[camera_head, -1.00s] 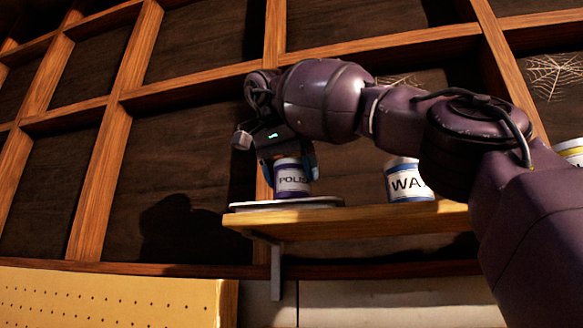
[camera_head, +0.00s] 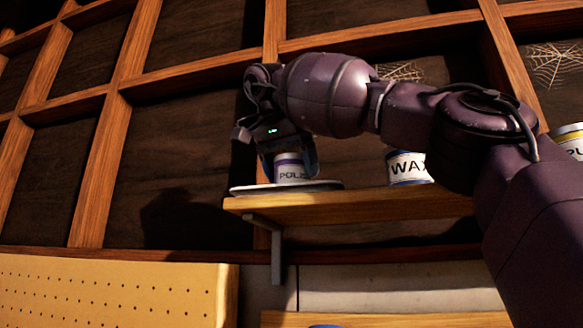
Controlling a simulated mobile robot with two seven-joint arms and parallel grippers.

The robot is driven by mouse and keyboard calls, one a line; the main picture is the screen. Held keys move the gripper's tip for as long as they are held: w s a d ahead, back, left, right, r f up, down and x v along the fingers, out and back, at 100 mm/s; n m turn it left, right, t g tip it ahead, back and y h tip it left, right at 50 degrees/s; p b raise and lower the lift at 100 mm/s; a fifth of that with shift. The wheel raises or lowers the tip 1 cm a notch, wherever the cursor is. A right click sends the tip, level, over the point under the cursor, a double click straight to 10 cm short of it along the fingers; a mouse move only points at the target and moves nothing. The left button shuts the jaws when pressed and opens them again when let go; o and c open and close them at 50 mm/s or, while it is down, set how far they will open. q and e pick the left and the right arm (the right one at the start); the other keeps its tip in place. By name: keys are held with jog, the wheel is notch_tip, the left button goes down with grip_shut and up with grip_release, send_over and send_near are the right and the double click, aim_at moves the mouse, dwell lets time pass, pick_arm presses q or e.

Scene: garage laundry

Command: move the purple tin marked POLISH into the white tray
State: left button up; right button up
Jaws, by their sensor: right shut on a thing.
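The purple tin marked POLISH (camera_head: 291,172) is upright at the left end of the wooden shelf, directly above or in the white tray. Its base meets the tray's rim in the picture; I cannot tell whether it rests on the tray. The white tray (camera_head: 325,186) shows as a thin, edge-on rim on the shelf. My right gripper (camera_head: 289,165) is shut on the tin, reaching in from the right with its fingers at the tin's sides. My left gripper is not in view.
A yellow-banded tin (camera_head: 572,143) stands at the right edge. A pegboard (camera_head: 115,295) is lower left. A small blue thing (camera_head: 325,326) shows at the bottom edge.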

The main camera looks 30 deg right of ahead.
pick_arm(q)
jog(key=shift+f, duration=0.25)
pick_arm(e)
jog(key=shift+f, duration=0.5)
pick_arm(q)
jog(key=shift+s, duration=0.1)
pick_arm(e)
jog(key=o, duration=1)
jog(key=shift+r, duration=0.1)
pick_arm(q)
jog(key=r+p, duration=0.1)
jog(key=p, duration=0.1)
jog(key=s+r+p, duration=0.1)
jog(key=p, duration=0.1)
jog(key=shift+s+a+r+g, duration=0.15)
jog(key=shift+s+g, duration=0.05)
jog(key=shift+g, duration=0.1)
pick_arm(e)
jog(key=v, duration=1)
jog(key=shift+s+a+r, duration=0.15)
jog(key=shift+a+r, duration=0.05)
jog(key=shift+r, duration=0.1)
jog(key=shift+a, duration=0.1)
